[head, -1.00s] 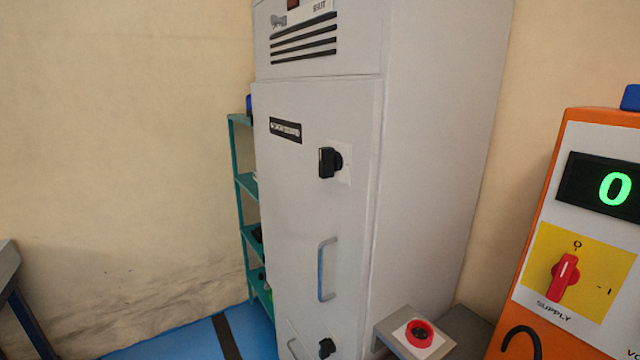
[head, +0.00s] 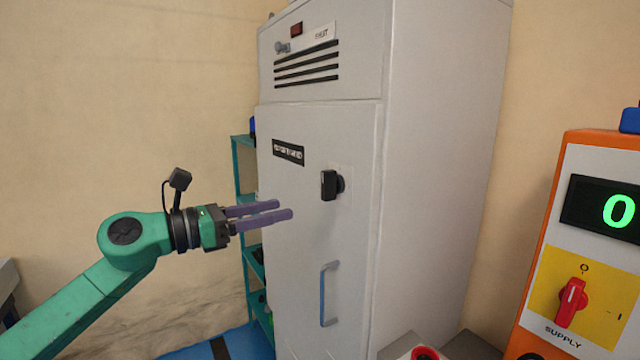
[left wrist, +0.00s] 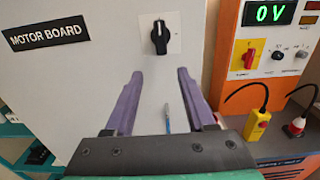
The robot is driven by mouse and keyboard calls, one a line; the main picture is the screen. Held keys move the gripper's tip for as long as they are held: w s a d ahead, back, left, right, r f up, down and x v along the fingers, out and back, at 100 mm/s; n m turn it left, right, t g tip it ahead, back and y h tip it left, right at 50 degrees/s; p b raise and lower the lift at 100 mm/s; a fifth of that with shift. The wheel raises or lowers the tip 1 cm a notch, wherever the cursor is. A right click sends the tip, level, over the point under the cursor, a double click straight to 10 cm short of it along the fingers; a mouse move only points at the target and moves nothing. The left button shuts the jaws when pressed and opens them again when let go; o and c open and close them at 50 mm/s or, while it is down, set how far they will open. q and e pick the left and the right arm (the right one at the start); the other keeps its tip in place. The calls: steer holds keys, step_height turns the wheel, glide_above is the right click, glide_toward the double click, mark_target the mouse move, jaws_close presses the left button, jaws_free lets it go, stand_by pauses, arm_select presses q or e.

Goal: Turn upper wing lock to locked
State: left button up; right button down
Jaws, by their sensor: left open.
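The black upper wing lock knob (head: 331,185) sits on the grey cabinet door (head: 300,220), above the blue-grey door handle (head: 327,293). In the left wrist view the knob (left wrist: 159,37) is upright on a pale square plate, with a white mark at its top. My left gripper (head: 286,209) is open and empty, in front of the door and to the left of the knob in the head view. In the left wrist view its purple fingers (left wrist: 160,74) are spread apart, with the knob beyond their tips and between them. My right gripper is not in view.
An orange supply panel (head: 578,136) with a red switch (head: 571,302) stands to the right. A teal shelf (head: 245,165) is left of the cabinet.

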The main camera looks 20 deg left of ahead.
mark_target(322, 200)
arm_select(q)
steer(key=w+d+p, duration=0.1)
steer(key=w+d+r+p, duration=0.1)
steer(key=p, duration=0.1)
steer(key=w+d+p, duration=0.1)
steer(key=d+p, duration=0.1)
steer(key=shift+w+r, duration=0.4)
steer(key=w+d+p, duration=0.1)
steer(key=w, duration=0.1)
steer(key=w+d+f+p, duration=0.1)
steer(key=shift+w+d+f, duration=0.15)
steer(key=shift+w+d, duration=0.2)
steer(key=shift+w, duration=0.05)
steer(key=shift+w+d+f, duration=0.15)
jaws_close()
